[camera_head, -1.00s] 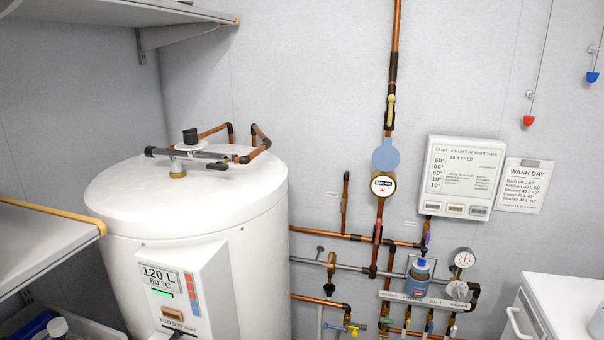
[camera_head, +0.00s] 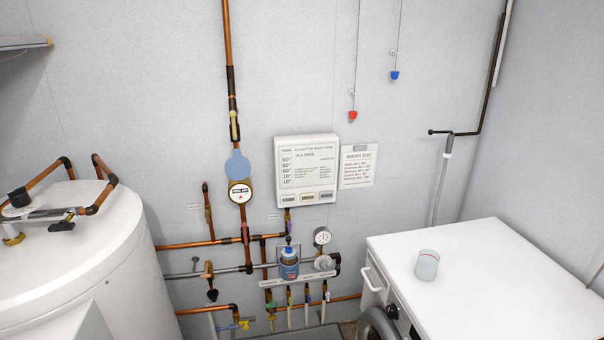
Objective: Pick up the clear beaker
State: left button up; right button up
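The clear beaker (camera_head: 427,266) stands upright on the white top of the washing machine (camera_head: 480,290), near its left part. It looks like a see-through, slightly bluish cup with a pale rim. Neither of my grippers shows in the head view, so nothing is seen touching the beaker.
A large white water tank (camera_head: 80,260) stands at the left. The machine top around the beaker is clear.

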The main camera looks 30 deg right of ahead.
aim_at(428, 259)
jog(key=z, duration=1.7)
